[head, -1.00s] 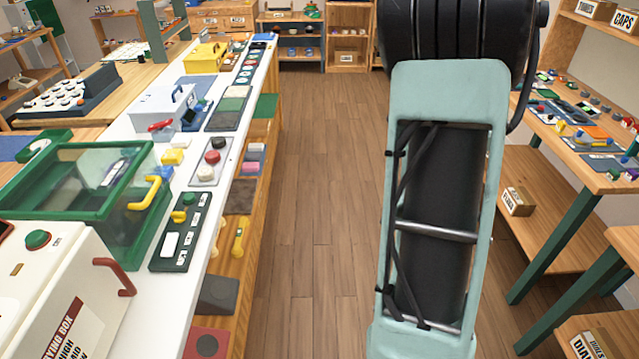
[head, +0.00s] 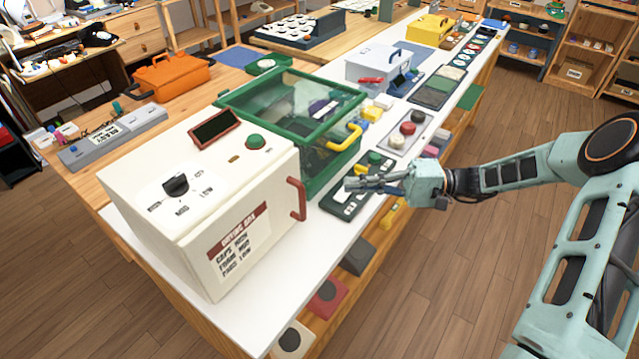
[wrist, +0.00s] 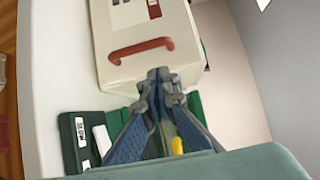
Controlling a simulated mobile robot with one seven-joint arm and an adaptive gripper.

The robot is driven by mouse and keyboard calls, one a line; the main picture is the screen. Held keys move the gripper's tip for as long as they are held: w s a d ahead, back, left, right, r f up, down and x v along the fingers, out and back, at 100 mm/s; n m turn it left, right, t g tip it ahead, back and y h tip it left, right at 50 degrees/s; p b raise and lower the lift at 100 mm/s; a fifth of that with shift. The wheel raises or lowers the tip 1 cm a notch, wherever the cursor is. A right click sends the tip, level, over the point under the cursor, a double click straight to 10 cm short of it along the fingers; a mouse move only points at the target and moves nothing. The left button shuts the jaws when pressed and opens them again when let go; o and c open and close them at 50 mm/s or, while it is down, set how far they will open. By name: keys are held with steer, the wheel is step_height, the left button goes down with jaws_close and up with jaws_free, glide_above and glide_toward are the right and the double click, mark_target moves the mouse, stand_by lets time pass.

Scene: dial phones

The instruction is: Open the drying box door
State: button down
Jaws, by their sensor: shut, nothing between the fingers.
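The drying box (head: 205,190) is a cream box on the white counter at the left in the head view, with a black knob, a dark display and a green button on top. Its door appears shut. The red-brown door handle (head: 298,198) is on the side facing right. In the wrist view the handle (wrist: 140,50) is a bar across the box's face. My gripper (head: 352,184) is shut and empty in the head view, to the right of the handle and apart from it. In the wrist view the fingertips (wrist: 158,76) show just below the handle.
A green clear-lidded case (head: 300,110) with a yellow handle stands behind the box. A dark green panel (head: 345,205) lies on the counter beneath my gripper. Open wooden floor (head: 440,270) lies to the right of the counter.

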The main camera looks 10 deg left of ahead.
mark_target(290, 187)
steer(key=p+x, duration=0.1)
steer(key=x, duration=0.8)
steer(key=shift+s+a, duration=0.15)
steer(key=shift+a, duration=0.25)
steer(key=shift+d, duration=0.1)
